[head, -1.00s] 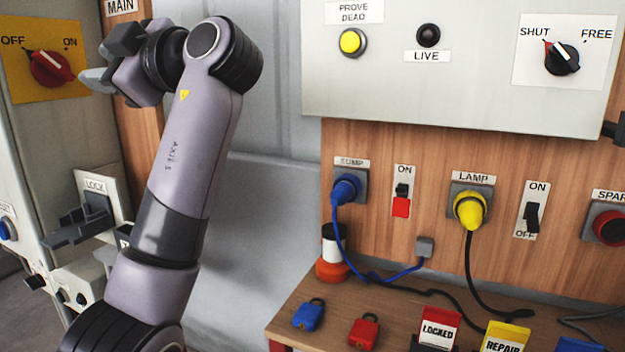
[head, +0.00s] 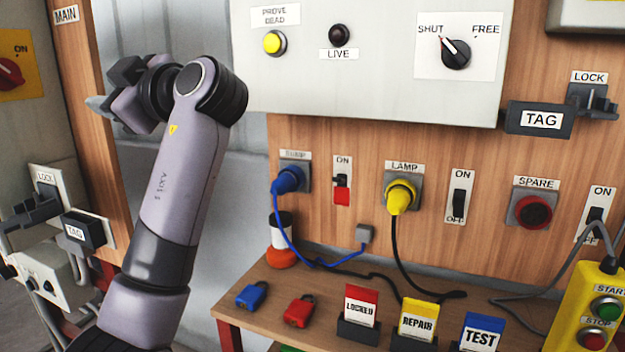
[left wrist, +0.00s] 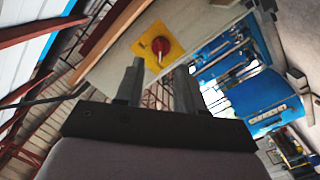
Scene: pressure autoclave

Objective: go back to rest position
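My left gripper (head: 112,88) is raised at the upper left of the head view, with my arm coming up from below. It also shows in the left wrist view (left wrist: 160,82), where its two fingers stand apart with nothing between them. Beyond the fingers there is a yellow plate (left wrist: 174,48) with a red rotary knob (left wrist: 160,46). The same kind of red knob (head: 9,74) is at the left edge of the head view. My right gripper is in neither view.
A wooden shelf (head: 240,312) at the lower middle holds a blue padlock (head: 250,295), a red padlock (head: 299,310) and several signs. Above it are a socket panel and a grey control box (head: 375,95). Lock and tag holders (head: 62,215) stand at the left.

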